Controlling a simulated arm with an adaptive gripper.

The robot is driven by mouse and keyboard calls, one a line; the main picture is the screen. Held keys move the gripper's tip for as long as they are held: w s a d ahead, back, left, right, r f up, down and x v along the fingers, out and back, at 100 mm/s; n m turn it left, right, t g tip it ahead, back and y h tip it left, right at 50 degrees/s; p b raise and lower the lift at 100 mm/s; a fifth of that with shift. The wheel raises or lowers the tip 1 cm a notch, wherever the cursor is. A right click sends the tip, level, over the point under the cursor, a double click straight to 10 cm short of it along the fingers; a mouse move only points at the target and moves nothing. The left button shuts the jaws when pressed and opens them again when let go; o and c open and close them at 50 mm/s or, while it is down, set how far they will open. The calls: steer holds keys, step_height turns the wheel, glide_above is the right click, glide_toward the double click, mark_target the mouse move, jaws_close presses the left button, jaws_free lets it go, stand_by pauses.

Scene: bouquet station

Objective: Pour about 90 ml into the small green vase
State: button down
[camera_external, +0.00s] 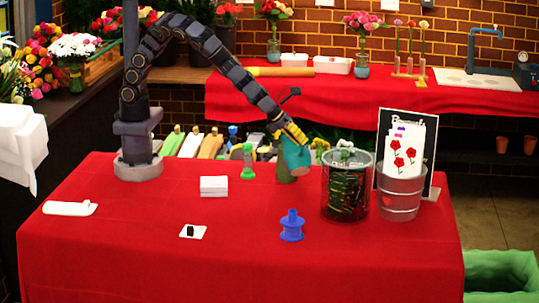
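My gripper (285,137) is shut on a teal container (297,160), which looks like a jug. The jug is tilted and held above the red table. A small dull-green tapered vessel (284,177), which looks like the small green vase, stands just left of and partly behind the jug. I cannot tell whether the two touch. No liquid stream can be made out, and the level inside either is hidden.
A bright green spool-like object (248,161), a white block (214,187) and a blue spool-like object (291,226) stand nearby. The front of the red table (150,255) is clear.

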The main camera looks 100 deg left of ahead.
steer(key=shift+s+a+r+t+h, duration=0.1)
steer(key=shift+a+r+t+h, duration=0.25)
steer(key=shift+r, duration=0.3)
steer(key=shift+s+a+r+n+t+h+p, duration=0.1)
steer(key=shift+a+r+n+t+h+p, duration=0.05)
steer(key=shift+a+r+n+h+p, duration=0.15)
steer(key=shift+s+a+r+n+t+h+p, duration=0.1)
steer(key=shift+r+n+h+p, duration=0.05)
steer(key=shift+r+n+h, duration=0.15)
steer(key=shift+s+a+r+n+t+h+p, duration=0.3)
steer(key=shift+a+r+h+p, duration=0.25)
steer(key=shift+p, duration=0.5)
stand_by(1.0)
steer(key=shift+s+a+r+n+t+h+p, duration=0.15)
steer(key=shift+a+r+h+p, duration=0.1)
steer(key=shift+a, duration=0.2)
steer(key=shift+s+a+r+n+t+h+p, duration=0.15)
steer(key=shift+a+r+p, duration=0.1)
steer(key=shift+a, duration=0.15)
stand_by(0.3)
